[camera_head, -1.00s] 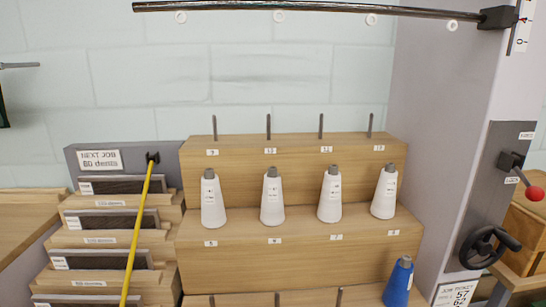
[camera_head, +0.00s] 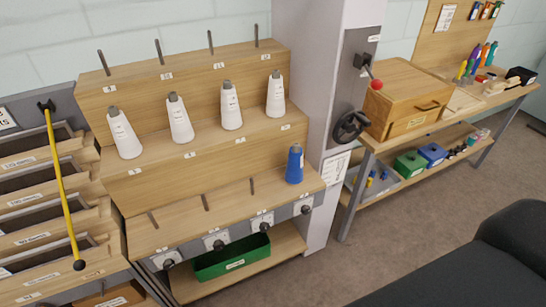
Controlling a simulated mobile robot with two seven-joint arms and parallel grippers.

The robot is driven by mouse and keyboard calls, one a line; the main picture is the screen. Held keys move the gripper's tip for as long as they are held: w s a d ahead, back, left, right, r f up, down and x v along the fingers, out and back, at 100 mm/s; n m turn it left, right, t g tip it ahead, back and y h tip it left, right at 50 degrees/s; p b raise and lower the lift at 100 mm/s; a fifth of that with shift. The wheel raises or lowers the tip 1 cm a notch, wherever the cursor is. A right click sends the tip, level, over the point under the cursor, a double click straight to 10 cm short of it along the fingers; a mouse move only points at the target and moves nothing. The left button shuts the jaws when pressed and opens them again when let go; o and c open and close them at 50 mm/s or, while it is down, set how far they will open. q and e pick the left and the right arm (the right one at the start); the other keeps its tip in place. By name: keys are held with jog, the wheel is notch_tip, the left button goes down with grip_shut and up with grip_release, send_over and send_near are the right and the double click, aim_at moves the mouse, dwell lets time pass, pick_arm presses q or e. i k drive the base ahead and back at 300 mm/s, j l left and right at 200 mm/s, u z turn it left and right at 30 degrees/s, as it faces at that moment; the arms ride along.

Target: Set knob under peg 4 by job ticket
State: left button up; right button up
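A row of dark knobs on pale dials runs along the lower front edge of the wooden peg rack (camera_head: 150,185). From left they are a first knob (camera_head: 168,264), a second knob (camera_head: 218,245), a third knob (camera_head: 264,227) and a rightmost knob (camera_head: 306,210). The rightmost is below the blue cone (camera_head: 295,163), which stands at the right end of the lowest peg row. Peg labels and dial settings are too small to read. The job ticket (camera_head: 335,175) hangs on the grey post right of the rack; its writing is unreadable here. Neither gripper is in view.
Several white cones, one being (camera_head: 231,106), stand on the middle step. A green bin (camera_head: 232,264) sits below the knobs. A black handwheel (camera_head: 351,126) and a red-tipped lever (camera_head: 376,84) project from the post. A workbench (camera_head: 400,140) stands right; open floor (camera_head: 385,225) lies in front.

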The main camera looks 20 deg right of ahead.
aim_at(305, 210)
jog(key=z, duration=1.05)
jog(key=i+l, duration=0.1)
jog(key=l, duration=0.2)
jog(key=i+l+u, duration=0.15)
jog(key=l, duration=0.5)
jog(key=k+l, duration=0.1)
jog(key=l, duration=1.1)
